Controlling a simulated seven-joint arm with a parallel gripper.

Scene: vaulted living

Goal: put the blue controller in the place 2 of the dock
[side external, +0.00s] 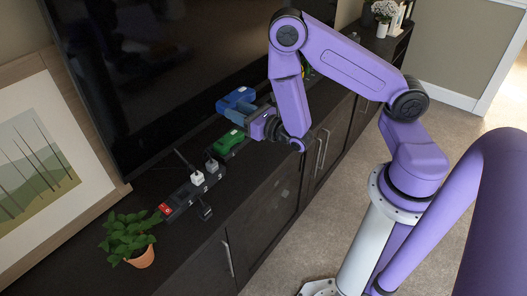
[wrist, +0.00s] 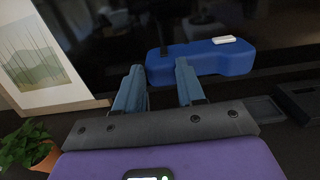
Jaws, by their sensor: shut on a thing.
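The blue controller (side external: 236,100) is a chunky blue block with a white label on top. It also shows in the wrist view (wrist: 205,62), where its left part lies between the fingertips. My gripper (wrist: 160,75) is shut on it, one finger on each side, and holds it over the dark cabinet, near the television. In the side view my gripper (side external: 252,113) reaches in from the right. A green controller (side external: 226,143) with a white label sits just below the blue one. A dark slotted piece (wrist: 265,109) shows at the right in the wrist view; I cannot tell whether it is the dock.
A black power strip (side external: 180,197) with pale plugs and a red switch lies on the dark cabinet (side external: 190,245). A potted plant (side external: 128,238) stands at its near end. The television (side external: 170,60) and a framed picture (side external: 45,160) stand behind.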

